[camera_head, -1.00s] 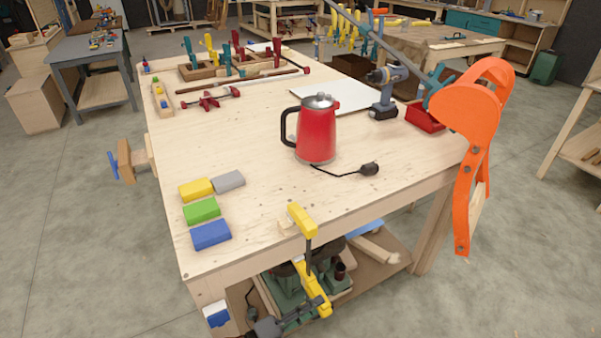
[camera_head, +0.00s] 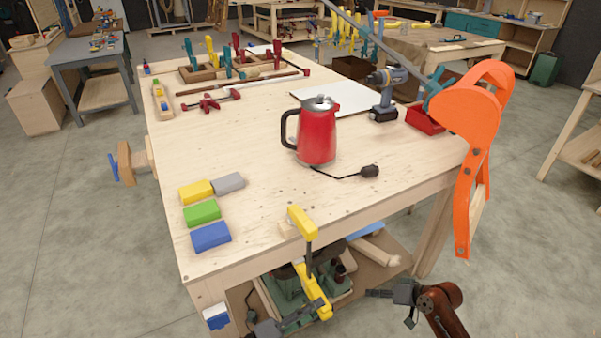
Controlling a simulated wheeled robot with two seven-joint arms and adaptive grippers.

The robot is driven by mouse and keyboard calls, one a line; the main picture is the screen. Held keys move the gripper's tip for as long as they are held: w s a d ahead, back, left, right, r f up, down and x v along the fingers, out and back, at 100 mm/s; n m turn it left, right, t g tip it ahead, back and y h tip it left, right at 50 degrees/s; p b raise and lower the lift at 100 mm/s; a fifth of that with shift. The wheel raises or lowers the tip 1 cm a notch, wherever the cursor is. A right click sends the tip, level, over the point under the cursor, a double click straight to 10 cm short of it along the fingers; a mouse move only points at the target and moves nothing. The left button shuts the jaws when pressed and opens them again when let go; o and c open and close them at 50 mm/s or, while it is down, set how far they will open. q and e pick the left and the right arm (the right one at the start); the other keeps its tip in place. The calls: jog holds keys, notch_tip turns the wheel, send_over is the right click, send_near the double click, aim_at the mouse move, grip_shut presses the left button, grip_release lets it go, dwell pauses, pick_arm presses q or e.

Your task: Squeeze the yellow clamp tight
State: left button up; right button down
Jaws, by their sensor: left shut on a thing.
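The yellow clamp (camera_head: 313,288) is upright at the table's front edge. Its yellow upper jaw (camera_head: 301,221) lies over a small wooden piece (camera_head: 287,229) on the edge, and its dark bar runs down in front of the table. Its yellow lower body hangs below the tabletop. My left gripper (camera_head: 306,314) is shut on the lower end of the clamp, partly cut off by the bottom of the picture. My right gripper (camera_head: 375,293) is to the right of the clamp, apart from it, pointing left; its finger gap is too small to tell.
A red kettle (camera_head: 317,136) stands on the workbench (camera_head: 240,130), its black plug (camera_head: 369,171) near the front. Yellow, grey, green and blue blocks (camera_head: 202,212) lie at the left front. Green machines (camera_head: 287,290) stand on the shelf below. An orange form (camera_head: 468,110) is at the right corner.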

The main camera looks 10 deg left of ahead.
jog(key=w+a+r+t+y, duration=0.1)
jog(key=w+r, duration=0.3)
jog(key=r, duration=0.7)
jog(key=w+a+r+y, duration=0.1)
jog(key=w+r, duration=0.4)
jog(key=r, duration=0.6)
notch_tip(320, 180, up, 27)
jog(key=n+g+h, duration=0.3)
jog(key=n+h, duration=0.1)
jog(key=n, duration=0.7)
send_over(294, 211)
jog(key=d, duration=0.2)
jog(key=shift+s+a+f, duration=0.1)
jog(key=shift+s+f, duration=0.1)
jog(key=shift+f, duration=1.95)
jog(key=shift+s+f, duration=0.15)
jog(key=shift+f, duration=2)
jog(key=shift+w+a, duration=0.2)
jog(key=shift+a, duration=0.05)
jog(key=shift+f, duration=1.2)
